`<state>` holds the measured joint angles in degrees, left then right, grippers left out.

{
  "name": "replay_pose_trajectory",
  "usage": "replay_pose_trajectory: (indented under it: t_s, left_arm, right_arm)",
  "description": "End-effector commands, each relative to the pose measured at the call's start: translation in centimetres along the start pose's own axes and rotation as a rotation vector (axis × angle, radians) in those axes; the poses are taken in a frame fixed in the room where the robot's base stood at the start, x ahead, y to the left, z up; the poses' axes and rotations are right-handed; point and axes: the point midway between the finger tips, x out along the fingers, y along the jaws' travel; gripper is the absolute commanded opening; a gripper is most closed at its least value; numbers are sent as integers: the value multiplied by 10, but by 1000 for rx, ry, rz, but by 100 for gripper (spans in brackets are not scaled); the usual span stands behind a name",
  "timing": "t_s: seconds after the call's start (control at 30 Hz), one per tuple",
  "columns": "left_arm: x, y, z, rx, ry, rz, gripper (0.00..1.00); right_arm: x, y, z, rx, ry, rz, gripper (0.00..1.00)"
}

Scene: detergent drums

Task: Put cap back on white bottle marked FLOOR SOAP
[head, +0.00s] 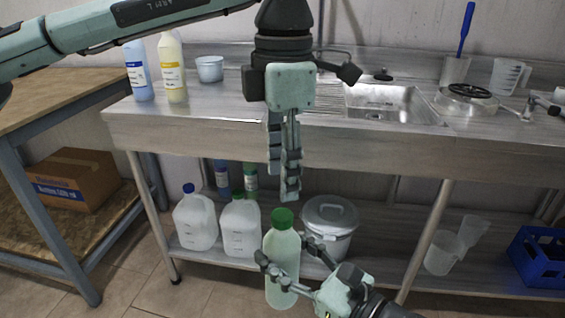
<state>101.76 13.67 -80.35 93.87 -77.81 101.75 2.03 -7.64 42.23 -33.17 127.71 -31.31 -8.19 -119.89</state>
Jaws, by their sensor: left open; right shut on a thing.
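A pale whitish-green bottle (281,273) stands upright in the lower middle of the head view, held in front of the lower shelf. A green cap (283,219) sits on its top; I cannot tell how tightly. No FLOOR SOAP marking shows on the side facing me. My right gripper (284,251) is shut on the bottle's body, with fingers on both sides. My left gripper (283,184) points straight down above the cap, open and empty, with its fingertips a little apart from the cap. Its fingers are seen nearly edge-on.
The steel counter (210,125) has a sink (395,103), blue bottle (139,72), cream bottle (172,70) and grey pot (210,69). Below are jugs (195,222) (240,226), a lidded bucket (331,225) and a blue crate (540,258). A cardboard box (75,180) is left.

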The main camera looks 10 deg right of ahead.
Motion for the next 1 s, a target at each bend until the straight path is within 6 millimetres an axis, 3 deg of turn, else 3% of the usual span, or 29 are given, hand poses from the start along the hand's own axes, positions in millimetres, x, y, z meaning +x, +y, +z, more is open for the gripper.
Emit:
replay_pose_trajectory:
  t_s: [0.1, 0.23, 0.67, 1.0]
  left_arm:
    - [-6, 0, 0, -186, -2, 2, 46]
    - [-8, 0, 0, -302, -2, 0, 46]
    - [-7, 0, 0, -338, -2, -1, 46]
    - [35, 0, 0, -338, -1, -2, 46]
  right_arm:
    - [0, 0, 2, -1, -4, 1, 0]
    - [0, 0, 2, -1, -4, 1, 0]
    - [0, 0, 2, -1, -4, 1, 0]
    - [0, 0, 2, -1, -4, 1, 0]
